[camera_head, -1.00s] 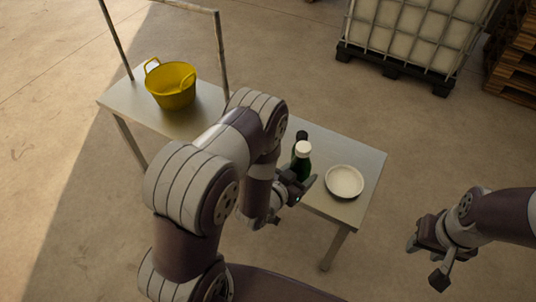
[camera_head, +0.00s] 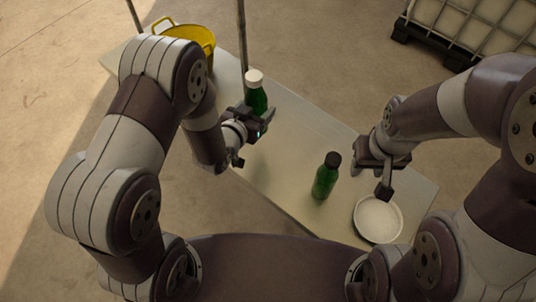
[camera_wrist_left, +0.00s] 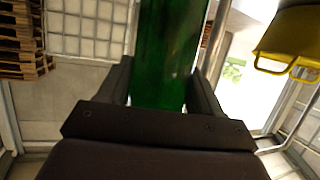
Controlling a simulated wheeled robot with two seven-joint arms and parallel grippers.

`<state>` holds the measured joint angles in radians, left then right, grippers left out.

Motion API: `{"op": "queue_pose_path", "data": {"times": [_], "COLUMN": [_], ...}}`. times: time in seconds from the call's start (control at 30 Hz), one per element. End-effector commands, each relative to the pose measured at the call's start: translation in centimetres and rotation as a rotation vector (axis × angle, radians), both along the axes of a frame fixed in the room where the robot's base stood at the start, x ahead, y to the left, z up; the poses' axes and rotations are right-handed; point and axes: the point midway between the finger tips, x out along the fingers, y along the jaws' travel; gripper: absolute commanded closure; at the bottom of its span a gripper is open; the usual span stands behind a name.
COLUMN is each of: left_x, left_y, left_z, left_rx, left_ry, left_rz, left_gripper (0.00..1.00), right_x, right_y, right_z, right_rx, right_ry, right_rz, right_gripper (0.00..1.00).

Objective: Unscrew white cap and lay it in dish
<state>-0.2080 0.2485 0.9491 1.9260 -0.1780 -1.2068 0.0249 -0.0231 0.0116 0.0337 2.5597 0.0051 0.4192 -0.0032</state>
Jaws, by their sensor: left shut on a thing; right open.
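A green bottle with a white cap (camera_head: 254,77) is upright in my left gripper (camera_head: 258,122), which is shut on the bottle's body. In the left wrist view the green bottle (camera_wrist_left: 168,55) stands between the two fingers; its cap is out of that picture. The white round dish (camera_head: 378,220) lies on the table at the right end and looks empty. My right gripper (camera_head: 376,180) is open and empty, over the table's right end just above the dish's far rim.
A second green bottle (camera_head: 326,176) with a black cap stands on the table (camera_head: 290,130) left of the dish. A yellow tub (camera_head: 190,36) sits at the table's far left, behind my left arm. A thin post (camera_head: 242,35) rises at the table's back edge.

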Motion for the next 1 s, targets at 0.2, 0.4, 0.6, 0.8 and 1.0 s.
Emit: {"op": "queue_pose_path", "data": {"times": [0.2,0.4,0.6,0.8,1.0], "left_x": [-1.5,-2.2,-2.1,-2.2,-2.2], "left_y": [-5.6,-6.8,-6.7,-6.7,-6.7], "left_z": [-2.3,-5.6,-8.6,-11.9,-11.9], "left_rx": [0.012,0.018,0.017,0.017,0.017], "left_ry": [-0.009,-0.005,-0.008,-0.007,-0.01], "left_rz": [-0.201,-0.254,-0.252,-0.252,-0.251], "left_gripper": [1.0,1.0,1.0,1.0,1.0], "right_x": [-0.1,0.0,-0.1,-0.1,-0.1], "right_y": [0.0,0.0,0.0,0.0,0.0], "right_z": [-5.2,-6.6,-7.2,-8.3,-8.1], "right_rx": [0.0,0.0,0.0,0.0,0.0], "right_ry": [0.0,-0.001,-0.001,-0.001,-0.001], "right_rz": [0.0,0.0,0.0,0.0,0.0], "right_gripper": [0.57,0.57,0.57,0.57,0.57]}}
